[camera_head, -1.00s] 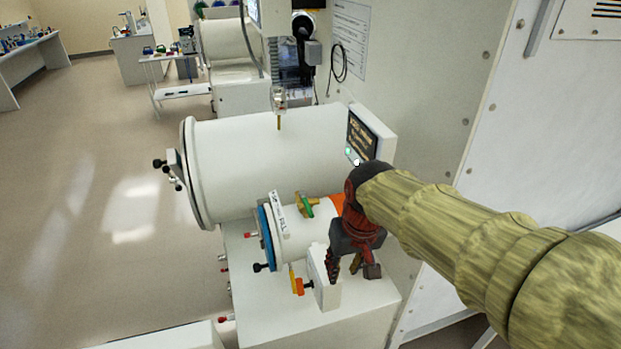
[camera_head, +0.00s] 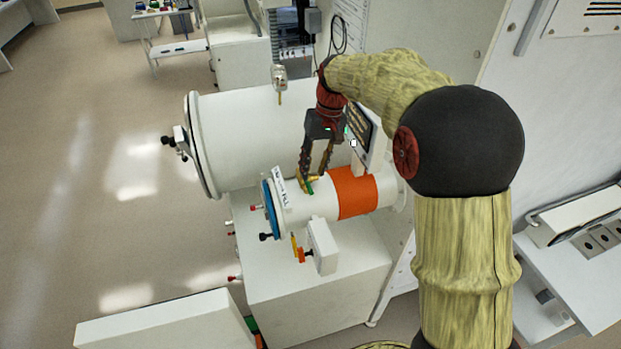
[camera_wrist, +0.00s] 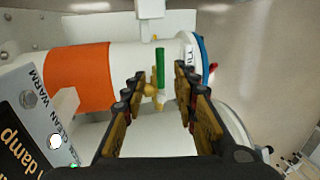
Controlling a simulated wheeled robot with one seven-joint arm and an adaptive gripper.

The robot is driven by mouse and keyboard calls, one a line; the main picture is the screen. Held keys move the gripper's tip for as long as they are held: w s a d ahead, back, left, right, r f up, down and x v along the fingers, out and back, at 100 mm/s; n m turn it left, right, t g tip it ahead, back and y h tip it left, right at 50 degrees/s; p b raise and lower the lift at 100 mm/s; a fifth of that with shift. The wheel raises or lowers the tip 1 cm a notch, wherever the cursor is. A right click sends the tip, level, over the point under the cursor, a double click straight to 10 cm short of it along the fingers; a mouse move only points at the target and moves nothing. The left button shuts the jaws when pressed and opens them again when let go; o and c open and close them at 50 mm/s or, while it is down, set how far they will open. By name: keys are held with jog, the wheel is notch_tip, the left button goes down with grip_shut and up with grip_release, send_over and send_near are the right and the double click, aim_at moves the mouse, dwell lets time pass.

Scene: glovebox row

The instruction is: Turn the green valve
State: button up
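The green valve, a green lever on a brass body, sits on top of the small white cylinder (camera_head: 322,205). In the head view the green valve (camera_head: 309,187) is partly covered by my fingertips. In the wrist view the green valve (camera_wrist: 160,68) stands between and a little beyond my two fingers. My gripper (camera_head: 306,177) points down over it from above. In the wrist view my gripper (camera_wrist: 160,78) is open, with a gap on both sides of the lever. I see no clear contact with the valve.
A large white cylinder (camera_head: 250,135) lies just behind the small one. A display panel (camera_head: 362,135) stands close to my gripper. The orange band (camera_head: 357,192) is right of the valve. An orange-and-yellow valve (camera_head: 299,252) and a white block (camera_head: 323,247) are in front.

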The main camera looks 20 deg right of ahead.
aim_at(309, 185)
jog(key=f, duration=0.2)
jog(key=a+f, duration=0.1)
jog(key=f, duration=0.1)
jog(key=shift+f+p, duration=0.3)
jog(key=shift+f, duration=0.1)
jog(key=c, duration=0.3)
jog(key=c, duration=0.4)
grip_shut()
